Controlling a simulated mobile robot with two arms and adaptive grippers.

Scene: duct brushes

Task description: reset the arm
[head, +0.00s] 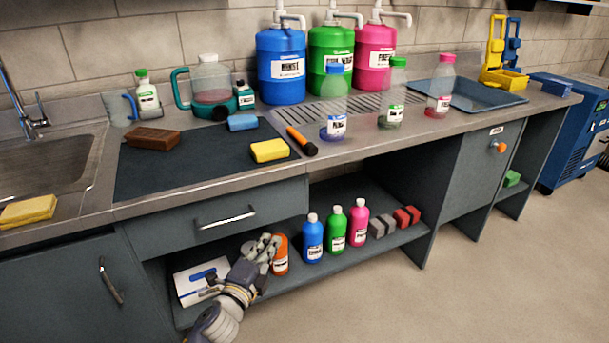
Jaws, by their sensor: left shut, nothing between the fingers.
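My left gripper (268,247) is in front of the lower shelf, at the lower middle of the head view. Its fingers are shut with nothing held. The fingertips are close beside an orange bottle (281,256) on the shelf and overlap its left edge in the picture; I cannot tell whether they touch it. My left arm comes up from the bottom edge. My right gripper is not in view.
The shelf (300,272) also holds blue (312,240), green (336,230) and pink bottles (358,224) and small blocks. A white box (190,287) lies left of my gripper. The drawer front and counter (210,180) overhang the shelf. The floor at right is clear.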

